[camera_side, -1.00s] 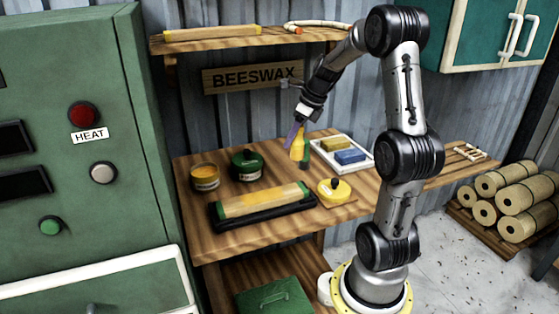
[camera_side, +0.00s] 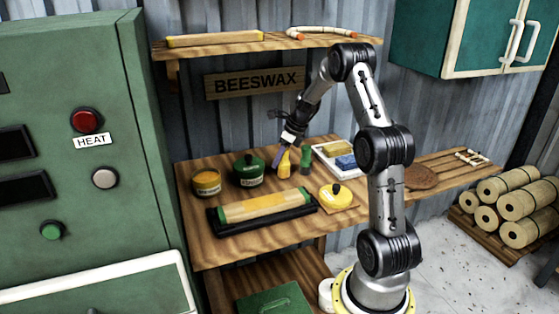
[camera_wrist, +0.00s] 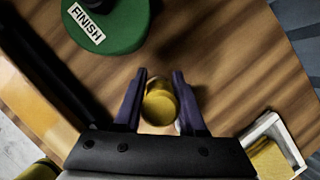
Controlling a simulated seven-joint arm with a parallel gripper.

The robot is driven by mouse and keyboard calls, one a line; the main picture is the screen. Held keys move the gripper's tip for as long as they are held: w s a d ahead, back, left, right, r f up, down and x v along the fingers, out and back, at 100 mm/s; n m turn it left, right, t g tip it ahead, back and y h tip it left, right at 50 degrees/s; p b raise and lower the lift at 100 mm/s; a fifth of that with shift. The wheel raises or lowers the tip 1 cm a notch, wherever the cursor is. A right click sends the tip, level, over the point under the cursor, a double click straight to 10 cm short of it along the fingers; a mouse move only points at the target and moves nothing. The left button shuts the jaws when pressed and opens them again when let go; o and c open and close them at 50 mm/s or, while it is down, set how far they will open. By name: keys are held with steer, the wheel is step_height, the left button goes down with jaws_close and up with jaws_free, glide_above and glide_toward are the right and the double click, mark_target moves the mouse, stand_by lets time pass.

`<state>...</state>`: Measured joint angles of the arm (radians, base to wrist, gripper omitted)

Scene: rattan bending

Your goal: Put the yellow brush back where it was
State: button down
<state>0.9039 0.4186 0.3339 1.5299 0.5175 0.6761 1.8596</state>
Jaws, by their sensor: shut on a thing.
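The yellow brush (camera_side: 284,166) is upright in my gripper (camera_side: 282,154), low over the wooden bench between the green pot and a small green item. I cannot tell whether its base touches the bench. In the wrist view the brush (camera_wrist: 160,104) shows as a round yellow shape between the two purple fingers of my gripper (camera_wrist: 160,84). The fingers are shut on it. Its lower part is hidden from the wrist camera.
The green pot (camera_side: 249,170), labelled FINISH in the wrist view (camera_wrist: 115,25), stands left of the brush. The small green item (camera_side: 306,159) stands close on its right. A black tray (camera_side: 221,228) lies in front.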

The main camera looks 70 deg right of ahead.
steer(key=shift+f, duration=0.3)
steer(key=shift+f, duration=0.15)
steer(key=shift+c, duration=2.4)
jaws_free()
